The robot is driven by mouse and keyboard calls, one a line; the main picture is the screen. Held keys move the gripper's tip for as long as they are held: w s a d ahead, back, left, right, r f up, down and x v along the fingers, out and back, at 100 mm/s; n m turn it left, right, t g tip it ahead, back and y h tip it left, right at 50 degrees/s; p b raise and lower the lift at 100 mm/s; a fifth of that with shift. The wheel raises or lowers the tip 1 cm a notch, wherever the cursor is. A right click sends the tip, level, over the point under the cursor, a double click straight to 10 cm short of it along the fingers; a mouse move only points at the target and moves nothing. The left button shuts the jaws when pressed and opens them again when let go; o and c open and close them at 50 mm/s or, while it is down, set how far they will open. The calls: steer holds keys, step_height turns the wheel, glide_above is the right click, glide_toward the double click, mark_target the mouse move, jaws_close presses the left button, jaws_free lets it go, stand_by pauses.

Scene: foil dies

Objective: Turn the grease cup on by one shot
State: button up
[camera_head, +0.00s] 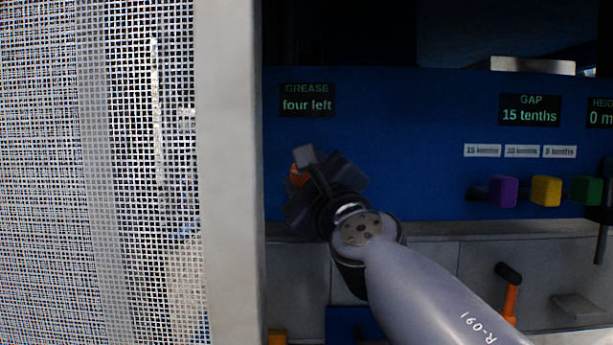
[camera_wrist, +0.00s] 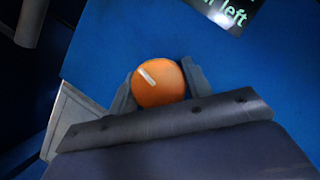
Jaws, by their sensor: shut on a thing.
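The grease cup (camera_wrist: 160,83) is a round orange knob with a white mark, seen in the wrist view against the blue panel. Its white mark points to the upper left in that view. My gripper (camera_wrist: 160,85) is shut on it, with one grey finger on each side. In the head view, an orange bit of the cup (camera_head: 299,176) shows beside my gripper (camera_head: 305,170); the arm and gripper hide the rest. The grease display (camera_head: 307,100) above it reads "four left".
A mesh guard (camera_head: 100,170) with a pale post (camera_head: 228,170) stands close on the left. To the right are the gap display (camera_head: 529,109), reading "15 tenths", purple (camera_head: 503,191), yellow (camera_head: 546,190) and green (camera_head: 586,190) blocks, and an orange lever (camera_head: 510,300) with a black knob.

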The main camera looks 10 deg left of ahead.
steer(key=m+b, duration=0.1)
steer(key=m+t+b, duration=0.1)
steer(key=m+b, duration=0.1)
steer(key=shift+f+m+h, duration=0.3)
steer(key=shift+f+h, duration=0.05)
steer(key=shift+h, duration=0.05)
steer(key=m+t+h+b, duration=0.1)
steer(key=m, duration=0.1)
steer(key=m+t+h+b, duration=0.1)
steer(key=m+b, duration=0.1)
steer(key=m, duration=0.1)
steer(key=m+h+b, duration=0.1)
steer(key=m, duration=0.1)
steer(key=m+t+h, duration=0.1)
steer(key=m+h, duration=0.1)
steer(key=m, duration=0.1)
steer(key=m+h+b, duration=0.1)
steer(key=m, duration=0.2)
steer(key=shift+r+t+h+b, duration=0.25)
steer(key=shift+t+h+b, duration=0.05)
steer(key=shift+t, duration=0.1)
steer(key=shift+m, duration=0.5)
steer(key=o, duration=1)
steer(key=shift+r, duration=0.15)
step_height(320, 180, up, 10)
steer(key=p, duration=0.5)
